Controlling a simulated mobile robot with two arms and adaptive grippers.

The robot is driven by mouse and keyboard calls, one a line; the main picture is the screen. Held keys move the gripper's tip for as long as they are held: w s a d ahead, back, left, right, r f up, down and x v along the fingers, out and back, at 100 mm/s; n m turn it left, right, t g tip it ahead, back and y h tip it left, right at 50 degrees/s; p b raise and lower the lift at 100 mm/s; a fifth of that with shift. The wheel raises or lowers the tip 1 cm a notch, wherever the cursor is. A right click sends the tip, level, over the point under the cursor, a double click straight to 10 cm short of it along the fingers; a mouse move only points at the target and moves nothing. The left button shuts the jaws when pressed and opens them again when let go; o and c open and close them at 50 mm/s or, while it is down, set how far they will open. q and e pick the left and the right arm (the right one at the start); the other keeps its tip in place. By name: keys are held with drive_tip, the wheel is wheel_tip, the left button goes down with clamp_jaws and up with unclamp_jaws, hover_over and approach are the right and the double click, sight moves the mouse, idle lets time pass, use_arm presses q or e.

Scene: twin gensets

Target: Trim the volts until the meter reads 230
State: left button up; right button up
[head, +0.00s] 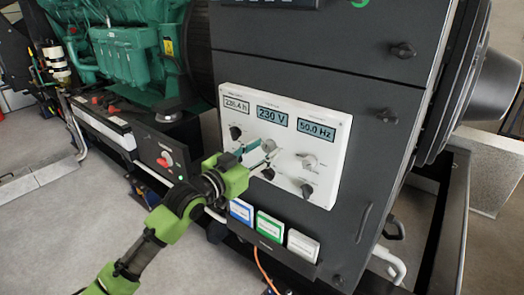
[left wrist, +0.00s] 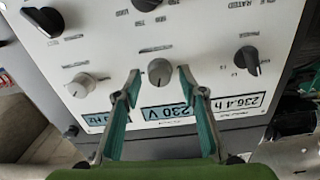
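The white control panel (head: 330,130) is on the dark genset cabinet. Its middle meter (head: 272,115) reads 230 V. In the left wrist view the panel appears upside down, and the meter (left wrist: 168,112) shows 230 V. A grey round knob (left wrist: 160,72) sits in line with that meter; it also shows in the head view (head: 269,145). My left gripper (left wrist: 159,75) is open, with one green-padded finger on each side of this knob and visible gaps between. In the head view the left gripper (head: 262,156) is close in front of the panel. My right gripper is not in view.
Other displays read 236.4 h (head: 236,103) and 50.0 Hz (head: 316,128). A light knob (head: 307,161) is to the right, and a black knob (head: 235,133) to the left. Blue, green and white cards (head: 270,229) stand in a holder below.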

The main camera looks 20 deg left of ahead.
use_arm(q)
drive_tip(key=shift+s, duration=0.1)
drive_tip(key=v, duration=1.2)
drive_tip(key=w+a+f+n+g+y, duration=0.15)
drive_tip(key=a+f, duration=0.25)
drive_tip(key=f, duration=0.7)
drive_tip(key=w+a+f+n+g+y, duration=0.1)
drive_tip(key=a+f+n+y, duration=0.3)
drive_tip(key=f, duration=0.7)
drive_tip(key=s+a+f+g, duration=0.1)
drive_tip(key=s+f, duration=0.2)
drive_tip(key=f, duration=0.5)
drive_tip(key=s+a+f+g+y, duration=0.1)
drive_tip(key=s+f+g, duration=0.15)
drive_tip(key=f, duration=0.55)
drive_tip(key=s+a+f+g, duration=0.1)
drive_tip(key=s+f, duration=0.3)
drive_tip(key=f, duration=0.4)
drive_tip(key=s+d+f+m+g, duration=0.1)
drive_tip(key=s+d+f+g, duration=0.25)
drive_tip(key=s+f, duration=1.4)
drive_tip(key=s+d+f+g, duration=0.2)
drive_tip(key=s+d+f, duration=0.2)
drive_tip(key=s, duration=0.8)
drive_tip(key=s+d+f+m+g, duration=0.1)
drive_tip(key=s+d+f+g, duration=0.2)
drive_tip(key=s, duration=0.9)
wheel_tip(320, 180, down, 3)
drive_tip(key=shift+d+f, duration=0.2)
drive_tip(key=shift+d, duration=0.45)
